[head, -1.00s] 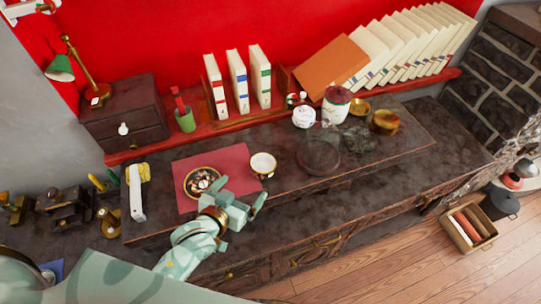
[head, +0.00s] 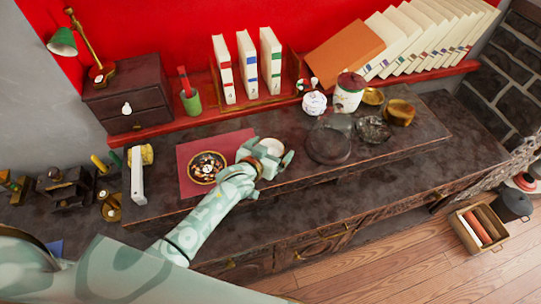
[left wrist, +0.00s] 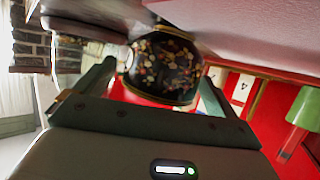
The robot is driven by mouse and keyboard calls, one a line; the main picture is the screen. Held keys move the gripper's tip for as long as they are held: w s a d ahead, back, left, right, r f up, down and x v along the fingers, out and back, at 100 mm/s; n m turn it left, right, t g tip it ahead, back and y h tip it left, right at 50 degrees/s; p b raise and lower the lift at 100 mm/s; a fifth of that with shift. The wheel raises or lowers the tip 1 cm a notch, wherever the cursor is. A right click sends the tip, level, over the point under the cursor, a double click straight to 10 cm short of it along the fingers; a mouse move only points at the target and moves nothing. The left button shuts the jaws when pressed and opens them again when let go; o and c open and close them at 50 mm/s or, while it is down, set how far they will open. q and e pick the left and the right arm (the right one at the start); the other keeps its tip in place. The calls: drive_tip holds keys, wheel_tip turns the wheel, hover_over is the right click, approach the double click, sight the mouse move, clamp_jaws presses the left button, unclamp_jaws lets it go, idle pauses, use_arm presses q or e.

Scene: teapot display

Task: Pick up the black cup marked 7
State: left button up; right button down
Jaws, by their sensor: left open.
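A small cup (head: 272,146) with a pale inside stands on the dark raised shelf, by the right edge of the red mat. In the left wrist view the black cup (left wrist: 165,65) shows a colourful speckled pattern and gold rims; no 7 can be read on it. My left gripper (head: 268,163) is at the cup, open, with a finger on each side of it. In the left wrist view the cup lies between the open fingers (left wrist: 157,78), and contact cannot be told. In the head view the gripper hides part of the cup. My right gripper is out of view.
A black patterned saucer (head: 203,178) lies on the red mat (head: 237,140) left of the cup. A round dark stand with a clear cover (head: 328,146) is to the right. White books (head: 248,68) and a lidded jar (head: 348,98) stand behind.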

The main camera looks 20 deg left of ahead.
use_arm(q)
drive_tip(key=shift+c, duration=0.7)
drive_tip(key=c, duration=0.9)
drive_tip(key=shift+c, duration=0.2)
